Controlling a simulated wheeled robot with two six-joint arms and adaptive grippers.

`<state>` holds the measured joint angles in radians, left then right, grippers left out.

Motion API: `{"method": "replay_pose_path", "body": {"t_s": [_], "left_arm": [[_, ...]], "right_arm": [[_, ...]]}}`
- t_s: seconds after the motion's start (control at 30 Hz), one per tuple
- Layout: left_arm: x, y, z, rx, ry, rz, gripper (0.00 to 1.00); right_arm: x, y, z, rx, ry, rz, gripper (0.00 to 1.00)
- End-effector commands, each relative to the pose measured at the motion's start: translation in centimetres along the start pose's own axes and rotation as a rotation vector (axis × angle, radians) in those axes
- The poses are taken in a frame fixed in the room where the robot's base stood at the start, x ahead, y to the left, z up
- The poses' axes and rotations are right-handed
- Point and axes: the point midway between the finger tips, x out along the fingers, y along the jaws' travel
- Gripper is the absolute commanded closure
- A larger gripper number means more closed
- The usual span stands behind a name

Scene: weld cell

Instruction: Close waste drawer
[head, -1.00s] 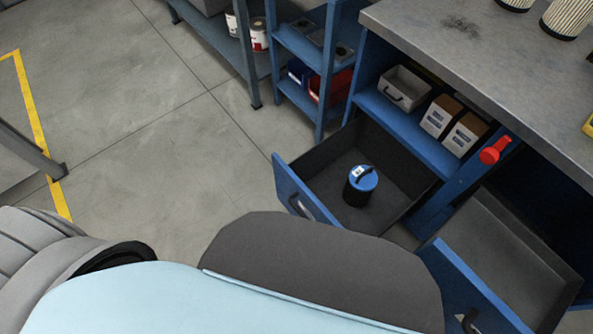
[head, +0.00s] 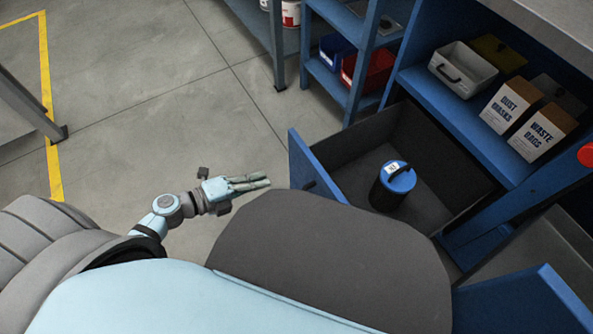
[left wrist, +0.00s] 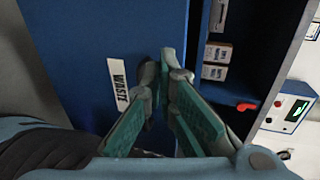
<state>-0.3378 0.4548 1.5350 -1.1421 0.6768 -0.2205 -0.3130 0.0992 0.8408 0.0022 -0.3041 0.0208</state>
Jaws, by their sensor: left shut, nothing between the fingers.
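The waste drawer (head: 303,163) is pulled open from the blue bench in the head view. A black canister with a blue lid (head: 398,178) stands upright inside it. In the left wrist view its blue front (left wrist: 80,45) carries a white WASTE label (left wrist: 118,84). My left gripper (head: 262,182) is shut and empty, just left of the drawer front in the head view, its fingers pointing toward it. The fingers (left wrist: 163,75) also show before the blue front in the left wrist view; I cannot tell whether they touch. My right gripper is out of view.
A second open drawer (head: 525,300) stands at the lower right. The bench shelf holds a grey bin (head: 463,70) and boxes (head: 543,133). A blue rack (head: 360,90) with bins is behind the drawer. The floor (head: 150,110) to the left is clear.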

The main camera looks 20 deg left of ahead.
Motion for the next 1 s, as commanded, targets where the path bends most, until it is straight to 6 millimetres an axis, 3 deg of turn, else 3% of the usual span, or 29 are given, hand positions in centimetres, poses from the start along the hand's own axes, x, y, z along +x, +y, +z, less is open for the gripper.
{"method": "replay_pose_path", "body": {"t_s": [0.3, 0.5, 0.7, 1.0], "left_arm": [[7.0, 0.1, 0.1, -0.007, -0.006, -0.005, 1.0], [10.2, -0.7, 0.1, -0.007, -0.006, -0.002, 1.0], [11.3, -1.2, 0.1, -0.008, -0.007, 0.0, 1.0], [11.3, -1.2, 0.1, -0.008, -0.008, 0.001, 1.0]], "right_arm": [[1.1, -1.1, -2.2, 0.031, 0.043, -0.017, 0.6], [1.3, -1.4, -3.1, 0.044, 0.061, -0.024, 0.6], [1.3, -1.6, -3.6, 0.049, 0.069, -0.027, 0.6], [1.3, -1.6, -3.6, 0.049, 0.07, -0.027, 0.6]]}}
